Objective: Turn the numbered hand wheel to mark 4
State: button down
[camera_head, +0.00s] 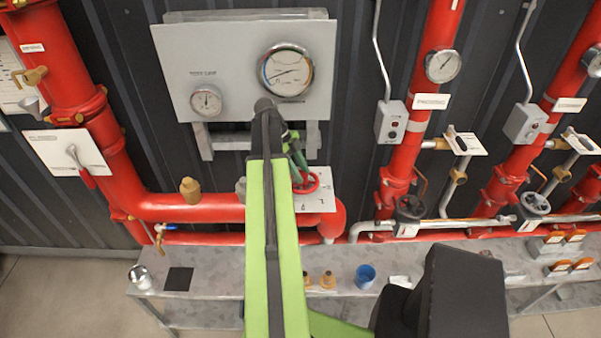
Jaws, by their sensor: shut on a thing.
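The red hand wheel (313,184) sits in front of a white plate (325,202) with small dark marks, too small to read for certain. The wheel is partly hidden by my gripper and my green arm. My gripper (299,176) reaches down to the wheel from above and is shut on its rim at the left side. The fingertips are small and partly covered, so the exact grip is hard to see. I cannot tell which mark the wheel points to.
A grey panel with a large gauge (286,72) and a small gauge (206,101) hangs above. Red pipes (190,207) run behind and beside the wheel. A grey bench below holds a blue cup (365,275), brass fittings (328,280) and a metal cup (140,276).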

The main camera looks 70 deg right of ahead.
jog(key=n+h, duration=0.1)
jog(key=a+n, duration=0.1)
jog(key=n, duration=0.1)
jog(key=shift+s+h, duration=0.15)
jog(key=shift+h, duration=0.25)
jog(key=n+h, duration=0.1)
jog(key=n, duration=0.1)
jog(key=shift+a+n, duration=0.1)
jog(key=shift+n, duration=0.3)
jog(key=shift+n+t+h, duration=0.4)
jog(key=shift+n+h, duration=0.1)
jog(key=shift+n, duration=0.2)
jog(key=shift+d+n, duration=0.3)
jog(key=shift+n, duration=0.1)
jog(key=c, duration=1.1)
grip_release()
